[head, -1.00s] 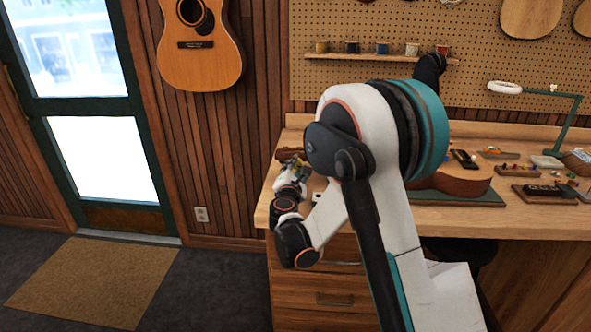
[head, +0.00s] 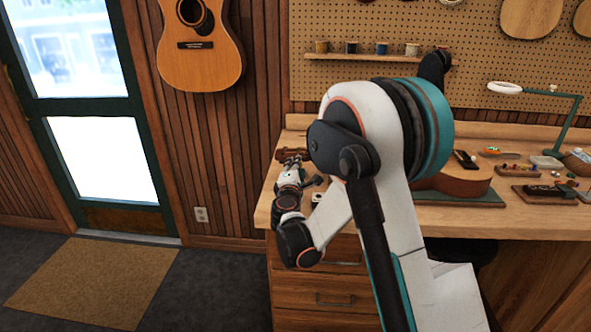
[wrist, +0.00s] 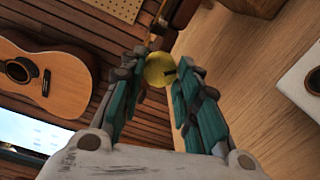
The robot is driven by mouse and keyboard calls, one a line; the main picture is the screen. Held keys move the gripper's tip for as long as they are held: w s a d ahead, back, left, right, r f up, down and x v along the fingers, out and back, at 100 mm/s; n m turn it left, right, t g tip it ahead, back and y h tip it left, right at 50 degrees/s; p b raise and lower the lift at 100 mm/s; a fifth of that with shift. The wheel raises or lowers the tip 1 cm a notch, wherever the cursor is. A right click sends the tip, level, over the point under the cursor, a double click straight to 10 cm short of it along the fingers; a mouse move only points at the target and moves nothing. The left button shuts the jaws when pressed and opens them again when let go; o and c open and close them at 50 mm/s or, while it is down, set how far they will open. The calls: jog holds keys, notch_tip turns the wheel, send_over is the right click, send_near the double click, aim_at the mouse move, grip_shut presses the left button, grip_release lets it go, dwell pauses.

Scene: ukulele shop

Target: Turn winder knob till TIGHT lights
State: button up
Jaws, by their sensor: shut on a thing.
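A round brass-yellow knob (wrist: 159,70) shows between my fingertips in the wrist view. My gripper (wrist: 160,80) is shut on it, with one teal-padded finger on each side. A dark reddish-brown body, which looks like the winder (wrist: 186,12), lies just beyond the knob. In the head view my gripper (head: 291,162) is at the left end of the workbench, beside the reddish-brown winder (head: 283,152). My arm and gripper hide much of it there. I cannot make out a TIGHT light in either view.
The wooden workbench (head: 480,228) runs to the right, with a guitar body (head: 455,182) and small tools on it. A white piece with a dark round spot (wrist: 308,82) lies near my gripper. A guitar (head: 200,55) hangs on the wall.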

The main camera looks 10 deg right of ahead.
jog(key=o, duration=0.8)
jog(key=v, duration=1.2)
jog(key=shift+d+r, duration=0.1)
jog(key=shift+d, duration=0.05)
